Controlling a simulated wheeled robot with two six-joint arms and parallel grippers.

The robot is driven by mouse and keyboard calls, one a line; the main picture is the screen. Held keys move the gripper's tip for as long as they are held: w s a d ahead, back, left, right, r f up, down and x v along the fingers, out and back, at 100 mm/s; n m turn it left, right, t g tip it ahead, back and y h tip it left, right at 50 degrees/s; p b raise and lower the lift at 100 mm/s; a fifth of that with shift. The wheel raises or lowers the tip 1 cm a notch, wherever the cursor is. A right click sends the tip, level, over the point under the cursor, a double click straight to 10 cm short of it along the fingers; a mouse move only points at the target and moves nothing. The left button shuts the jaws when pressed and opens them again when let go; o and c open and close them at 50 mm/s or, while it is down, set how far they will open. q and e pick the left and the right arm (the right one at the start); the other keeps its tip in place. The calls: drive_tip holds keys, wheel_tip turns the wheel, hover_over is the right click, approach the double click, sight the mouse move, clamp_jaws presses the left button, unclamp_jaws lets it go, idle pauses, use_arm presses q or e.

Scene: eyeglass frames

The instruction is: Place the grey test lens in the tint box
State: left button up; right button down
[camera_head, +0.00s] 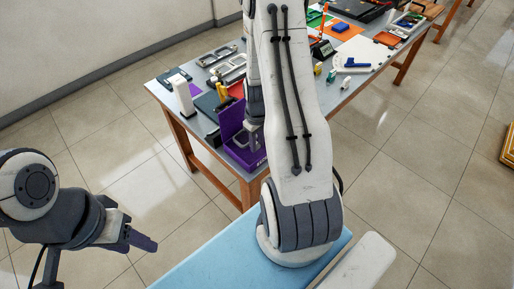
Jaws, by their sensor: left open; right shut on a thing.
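A purple open box (229,124), which may be the tint box, stands at the near left corner of the table. My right gripper (251,138) points down at this box, over or inside it; I cannot tell which. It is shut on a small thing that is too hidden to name. I cannot make out the grey test lens for certain. My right arm hides part of the box and of the table behind it. My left gripper (142,241) is open and empty, low at the left, over the floor and away from the table.
The grey table (349,94) carries frames and trays (218,55) at the back left, a white dispenser (182,98) left of the purple box, and a white tray with a blue tool (356,63) at the right. The floor in front is clear.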

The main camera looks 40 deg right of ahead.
drive_tip(key=shift+f, duration=1.75)
drive_tip(key=shift+f, duration=0.1)
drive_tip(key=c, duration=0.6)
unclamp_jaws()
wheel_tip(320, 180, up, 12)
drive_tip(key=shift+r, duration=0.2)
